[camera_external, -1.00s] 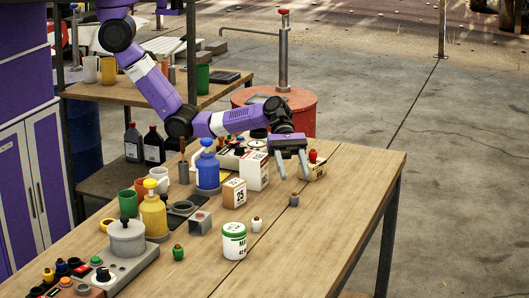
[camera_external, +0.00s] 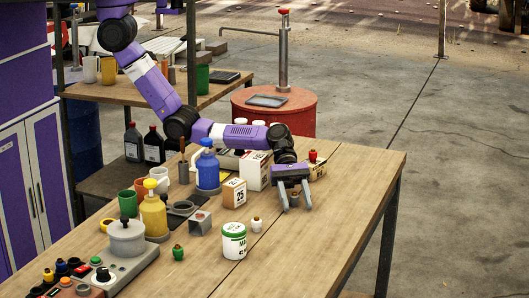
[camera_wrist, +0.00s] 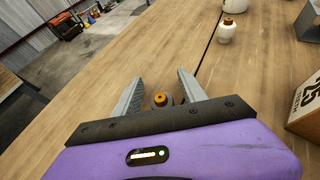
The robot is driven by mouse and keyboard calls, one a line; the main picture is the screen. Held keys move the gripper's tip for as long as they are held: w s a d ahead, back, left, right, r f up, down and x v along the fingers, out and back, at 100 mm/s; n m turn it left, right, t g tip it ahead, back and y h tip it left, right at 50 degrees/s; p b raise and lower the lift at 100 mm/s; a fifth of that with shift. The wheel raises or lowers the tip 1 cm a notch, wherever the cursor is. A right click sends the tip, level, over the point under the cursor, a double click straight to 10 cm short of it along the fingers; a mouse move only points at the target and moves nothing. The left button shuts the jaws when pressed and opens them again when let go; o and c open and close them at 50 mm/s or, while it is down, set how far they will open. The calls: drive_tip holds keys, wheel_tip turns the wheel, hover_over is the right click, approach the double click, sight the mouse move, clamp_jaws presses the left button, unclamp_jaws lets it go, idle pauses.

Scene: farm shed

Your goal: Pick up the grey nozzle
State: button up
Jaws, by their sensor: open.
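The grey nozzle (camera_external: 294,201) is a small cylinder on the wooden table, towards its right side. In the wrist view it shows as a dark round piece with an orange-brass top (camera_wrist: 161,99), between the two fingers. My gripper (camera_external: 297,208) is open and points down over it, one finger on each side. In the wrist view the open gripper (camera_wrist: 160,82) has a gap visible between the nozzle and both fingers. The lower part of the nozzle is hidden by my gripper's body in the wrist view.
A white nozzle (camera_external: 256,223) and a green-and-white can (camera_external: 233,241) stand nearby. A carton marked 25 (camera_external: 234,193) and a taller white box (camera_external: 255,171) stand to the left. A red nozzle (camera_external: 312,157) is behind. The table to the right is clear.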

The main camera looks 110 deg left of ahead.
drive_tip(key=shift+c, duration=0.2)
clamp_jaws()
drive_tip(key=shift+r, duration=0.1)
